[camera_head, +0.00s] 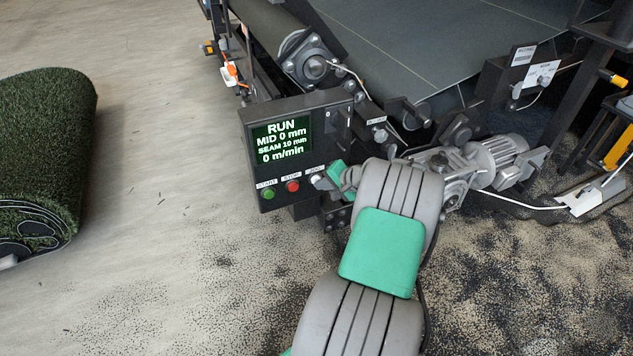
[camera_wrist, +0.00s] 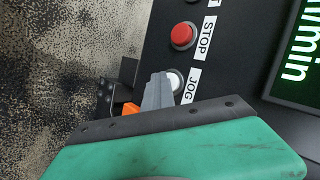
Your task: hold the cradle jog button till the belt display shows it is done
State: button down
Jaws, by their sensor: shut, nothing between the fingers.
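The dark control box (camera_head: 293,112) carries a belt display (camera_head: 281,142) that reads RUN, MID 0 mm, SEAM 10 mm, 0 m/min. Below it sit three buttons in a row. The white jog button (camera_head: 316,179) is at the right end. In the wrist view the jog button (camera_wrist: 175,80) is partly covered by my gripper (camera_wrist: 160,77), whose grey fingers are shut and empty. The fingertips are at the button's edge; I cannot tell whether they press it. In the head view my gripper (camera_head: 328,182) is mostly hidden by my arm.
The red stop button (camera_head: 292,186) and green start button (camera_head: 268,194) sit left of the jog button. A turf roll (camera_head: 45,140) lies at far left. A motor (camera_head: 495,160) and the dark belt (camera_head: 430,45) stand behind. Open floor lies between roll and box.

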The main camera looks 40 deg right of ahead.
jog(key=shift+r, duration=0.1)
jog(key=shift+s+a+p, duration=0.25)
jog(key=shift+s+p, duration=0.4)
jog(key=shift+s, duration=0.2)
jog(key=shift+s+a+p, duration=0.25)
jog(key=shift+s+p, duration=0.2)
jog(key=shift+s, duration=0.35)
jog(key=shift+s+a+p, duration=0.25)
jog(key=shift+s+p, duration=0.25)
jog(key=shift+s, duration=0.3)
jog(key=shift+s+a+p, duration=0.25)
jog(key=shift+s+p, duration=0.2)
jog(key=shift+s, duration=0.35)
